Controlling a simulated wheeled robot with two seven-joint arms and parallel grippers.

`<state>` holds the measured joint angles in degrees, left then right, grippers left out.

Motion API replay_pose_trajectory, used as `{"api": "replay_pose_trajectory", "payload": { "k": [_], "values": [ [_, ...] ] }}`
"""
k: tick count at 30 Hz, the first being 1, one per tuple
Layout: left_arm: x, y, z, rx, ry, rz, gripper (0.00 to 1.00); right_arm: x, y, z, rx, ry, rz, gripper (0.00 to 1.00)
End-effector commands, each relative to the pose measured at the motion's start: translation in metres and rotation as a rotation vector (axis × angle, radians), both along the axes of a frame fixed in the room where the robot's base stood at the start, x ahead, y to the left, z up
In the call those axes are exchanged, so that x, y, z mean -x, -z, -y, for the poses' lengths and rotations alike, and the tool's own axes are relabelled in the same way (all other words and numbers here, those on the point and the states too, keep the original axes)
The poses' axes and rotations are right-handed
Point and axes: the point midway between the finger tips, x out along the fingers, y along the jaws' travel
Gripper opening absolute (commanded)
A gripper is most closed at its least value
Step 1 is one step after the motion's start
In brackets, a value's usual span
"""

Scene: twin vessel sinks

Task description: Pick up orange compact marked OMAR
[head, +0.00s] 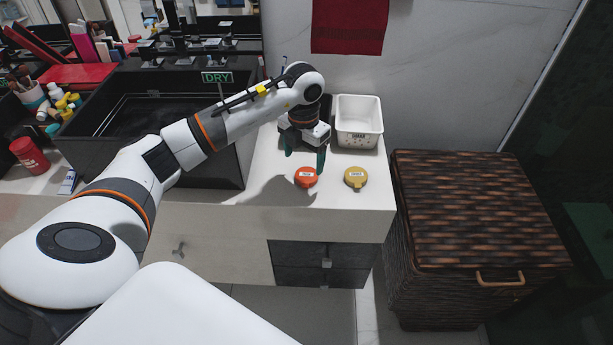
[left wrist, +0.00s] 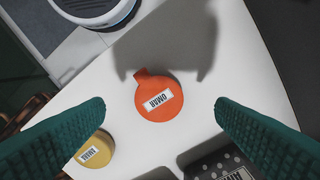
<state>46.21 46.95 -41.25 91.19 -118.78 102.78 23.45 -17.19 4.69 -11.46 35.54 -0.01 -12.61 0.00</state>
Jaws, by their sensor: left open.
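The orange compact (head: 306,177) is round with a small tab and a white label, and lies flat on the white counter (head: 345,200). In the left wrist view the orange compact (left wrist: 159,97) shows its label, reading OMAR upside down. My left gripper (head: 305,160) is open and empty above the counter, just over and behind the compact. In the left wrist view the compact lies between and beyond the two green fingers (left wrist: 160,128), apart from both. My right gripper is not in view.
A yellow compact (head: 355,177) lies just right of the orange one. A white perforated basket (head: 358,121) stands behind them, beside a dark container partly hidden by my gripper. A wicker hamper (head: 470,210) stands right.

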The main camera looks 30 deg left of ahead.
Motion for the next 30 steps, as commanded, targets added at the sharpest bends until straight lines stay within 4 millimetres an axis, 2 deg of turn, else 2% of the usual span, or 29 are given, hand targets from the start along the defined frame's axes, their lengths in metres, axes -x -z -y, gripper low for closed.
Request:
{"api": "replay_pose_trajectory", "payload": {
  "k": [5,15,23,30],
  "values": [
    [0.000,0.012,0.001,0.003,0.001,-0.002,0.79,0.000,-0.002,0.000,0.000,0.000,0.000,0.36],
    [-0.004,0.057,0.001,0.003,0.001,-0.002,0.79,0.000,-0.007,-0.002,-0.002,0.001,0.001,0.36],
    [-0.004,0.060,0.001,0.002,0.002,0.000,0.79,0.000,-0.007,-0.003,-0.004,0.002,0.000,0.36],
    [-0.004,0.060,0.001,0.002,0.002,0.000,0.41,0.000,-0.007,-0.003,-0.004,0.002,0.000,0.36]
  ]
}}
